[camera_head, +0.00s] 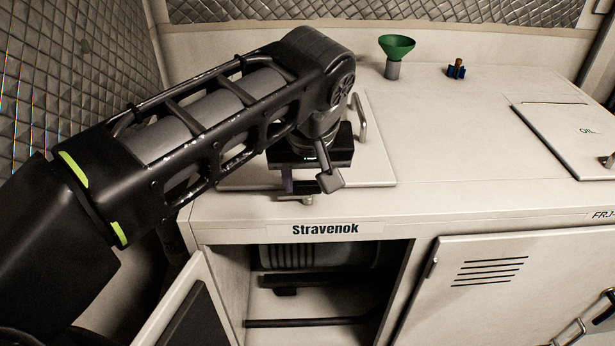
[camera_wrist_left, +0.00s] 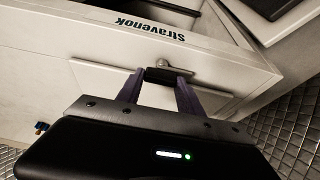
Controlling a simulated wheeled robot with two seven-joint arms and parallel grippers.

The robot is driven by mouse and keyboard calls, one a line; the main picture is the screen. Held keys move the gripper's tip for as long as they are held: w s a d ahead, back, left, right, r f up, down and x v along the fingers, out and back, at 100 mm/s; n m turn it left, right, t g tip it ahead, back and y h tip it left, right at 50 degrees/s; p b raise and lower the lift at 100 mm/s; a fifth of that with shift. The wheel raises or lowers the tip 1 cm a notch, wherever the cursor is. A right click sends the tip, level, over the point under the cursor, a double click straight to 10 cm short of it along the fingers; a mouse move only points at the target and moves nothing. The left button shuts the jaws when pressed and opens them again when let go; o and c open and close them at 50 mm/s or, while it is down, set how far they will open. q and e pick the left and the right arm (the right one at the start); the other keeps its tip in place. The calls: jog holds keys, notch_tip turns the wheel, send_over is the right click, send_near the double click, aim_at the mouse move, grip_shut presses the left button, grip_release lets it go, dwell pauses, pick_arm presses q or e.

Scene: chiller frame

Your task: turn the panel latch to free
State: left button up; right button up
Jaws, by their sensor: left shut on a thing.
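The panel (camera_head: 372,168) is a pale flat plate on the counter top, under my left arm; it also shows in the left wrist view (camera_wrist_left: 100,78). The panel latch (camera_head: 308,199) is a small metal piece at the panel's front edge, partly hidden by my gripper. In the left wrist view the latch (camera_wrist_left: 183,69) shows its metal part just beyond the fingertips. My left gripper (camera_head: 306,187) points down at it. Its purple fingers (camera_wrist_left: 162,78) are shut on a dark part of the latch. The latch's exact angle is hard to tell. My right gripper is not in view.
A green funnel (camera_head: 397,48) and a small blue and brown part (camera_head: 456,69) stand at the back of the counter. An oil lid (camera_head: 570,135) lies at the right. Below the Stravenok label (camera_head: 325,229) the front compartment is open, with its door (camera_head: 178,303) swung out left.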

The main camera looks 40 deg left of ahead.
pick_arm(q)
jog(key=o, duration=1.4)
jog(key=shift+d+r, duration=0.1)
jog(key=shift+r, duration=0.2)
jog(key=p+v, duration=0.3)
jog(key=v, duration=0.4)
jog(key=shift+s+r+p, duration=0.1)
jog(key=shift+p, duration=0.25)
